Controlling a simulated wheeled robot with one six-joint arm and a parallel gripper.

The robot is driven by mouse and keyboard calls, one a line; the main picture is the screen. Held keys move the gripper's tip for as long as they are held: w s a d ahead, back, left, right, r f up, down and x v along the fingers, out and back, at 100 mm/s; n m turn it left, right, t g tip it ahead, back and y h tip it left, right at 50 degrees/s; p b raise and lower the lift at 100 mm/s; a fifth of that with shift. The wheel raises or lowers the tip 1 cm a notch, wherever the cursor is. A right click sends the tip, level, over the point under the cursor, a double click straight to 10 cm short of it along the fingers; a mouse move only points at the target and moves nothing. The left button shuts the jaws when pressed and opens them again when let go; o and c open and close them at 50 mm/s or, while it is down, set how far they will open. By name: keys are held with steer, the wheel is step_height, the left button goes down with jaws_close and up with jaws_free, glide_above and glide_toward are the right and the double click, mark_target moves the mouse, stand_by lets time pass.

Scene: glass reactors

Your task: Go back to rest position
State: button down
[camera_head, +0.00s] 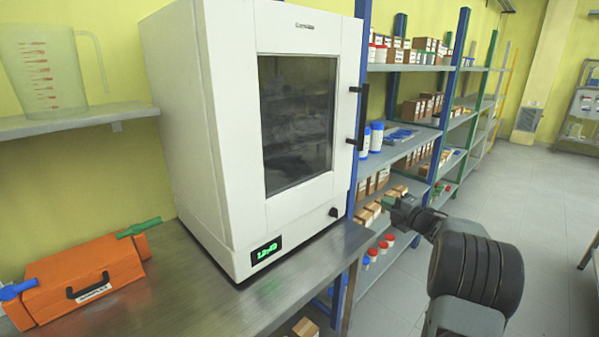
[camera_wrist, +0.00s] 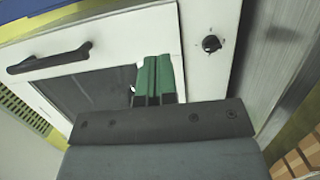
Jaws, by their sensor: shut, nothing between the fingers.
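My gripper (camera_head: 398,208) is to the right of the white cabinet (camera_head: 225,120), near its lower right front corner in the head view. In the wrist view its green fingers (camera_wrist: 158,72) are pressed together, with nothing seen between them. They overlap the cabinet's white front and dark window (camera_wrist: 95,90). The cabinet door looks shut. Its black handle (camera_head: 360,115) also shows at the upper left of the wrist view (camera_wrist: 48,58). A black knob (camera_head: 333,212) is below the window. I cannot tell how far the fingertips are from the cabinet front.
The cabinet stands on a metal bench (camera_head: 200,300) with an orange case (camera_head: 110,262) at left. A measuring jug (camera_head: 45,75) sits on a wall shelf. Blue-post shelving (camera_head: 410,150) with boxes and bottles is behind my arm. Open grey floor (camera_head: 545,195) lies to the right.

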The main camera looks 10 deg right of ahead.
steer(key=s+d+f+m+g+h, duration=0.1)
steer(key=d+f+m+g+h, duration=0.1)
steer(key=d+f+m+h, duration=0.6)
steer(key=s+a+m+g+h, duration=0.2)
steer(key=s+m+g+h, duration=0.3)
steer(key=m, duration=0.4)
steer(key=s+a+r+m+g+y+p, duration=0.1)
steer(key=s+a+r+m+g+y, duration=0.1)
steer(key=s+a, duration=1)
steer(key=s+a+r+m+g+y+p, duration=0.2)
steer(key=s+a+g+y, duration=0.2)
steer(key=s+a, duration=0.7)
steer(key=shift+s+a+r+m+y+p, duration=0.15)
steer(key=shift+s+a+m+y+p, duration=0.25)
steer(key=shift+a, duration=4.25)
